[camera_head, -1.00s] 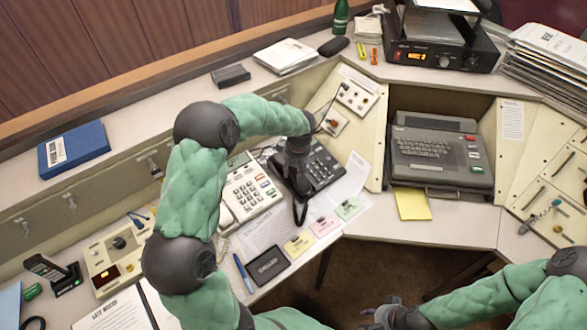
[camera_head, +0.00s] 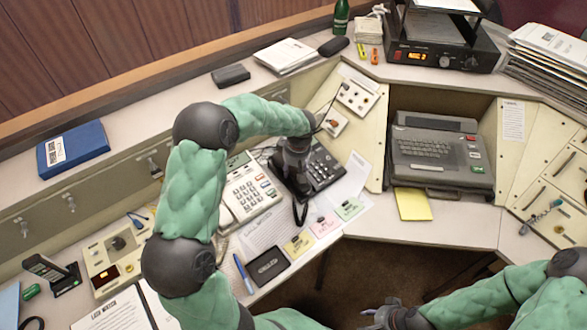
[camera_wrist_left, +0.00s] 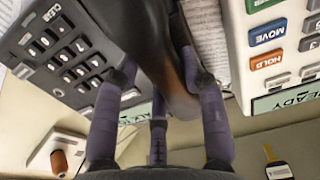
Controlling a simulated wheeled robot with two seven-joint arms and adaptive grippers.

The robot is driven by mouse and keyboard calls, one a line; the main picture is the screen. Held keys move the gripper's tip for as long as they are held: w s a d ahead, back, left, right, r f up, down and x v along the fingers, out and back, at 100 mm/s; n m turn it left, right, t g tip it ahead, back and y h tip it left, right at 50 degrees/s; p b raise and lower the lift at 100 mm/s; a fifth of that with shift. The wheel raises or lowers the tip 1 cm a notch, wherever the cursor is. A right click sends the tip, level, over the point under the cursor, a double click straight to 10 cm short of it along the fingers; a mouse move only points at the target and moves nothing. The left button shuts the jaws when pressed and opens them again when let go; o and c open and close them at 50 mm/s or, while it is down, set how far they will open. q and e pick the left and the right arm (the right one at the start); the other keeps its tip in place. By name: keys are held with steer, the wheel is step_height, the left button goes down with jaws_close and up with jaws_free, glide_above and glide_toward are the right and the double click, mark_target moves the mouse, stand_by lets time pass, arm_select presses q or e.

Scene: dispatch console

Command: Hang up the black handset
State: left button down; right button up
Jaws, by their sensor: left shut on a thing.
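The black desk phone (camera_head: 325,168) stands on the console beside a white phone (camera_head: 250,192). My left gripper (camera_head: 294,165) reaches down over the left side of the black phone, where its cradle is largely hidden. In the left wrist view, the fingers of this gripper (camera_wrist_left: 160,108) are shut around the black handset (camera_wrist_left: 150,45), close beside the black phone's keypad (camera_wrist_left: 65,50). I cannot tell whether the handset rests fully in the cradle. One dark end of the handset (camera_head: 300,212) shows below the gripper. My right gripper (camera_head: 385,314) is low at the bottom edge, its fingers partly visible.
Coloured notes (camera_head: 322,223), a dark pad (camera_head: 268,266) and a blue pen (camera_head: 243,274) lie in front of the phones. A grey keyboard terminal (camera_head: 440,155) stands to the right. A slanted switch panel (camera_head: 350,110) rises behind the black phone.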

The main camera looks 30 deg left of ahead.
arm_select(q)
steer(key=shift+f+b, duration=0.4)
stand_by(0.6)
steer(key=shift+c, duration=0.9)
jaws_free()
steer(key=shift+s+d+r+p, duration=0.15)
steer(key=shift+r+p, duration=0.45)
steer(key=shift+r, duration=0.55)
steer(key=shift+d+r+p, duration=0.15)
steer(key=shift+r+p, duration=0.45)
steer(key=shift+r, duration=0.6)
steer(key=shift+s+d+r+p, duration=0.15)
steer(key=shift+r+p, duration=0.45)
steer(key=shift+r, duration=0.55)
steer(key=shift+w, duration=0.15)
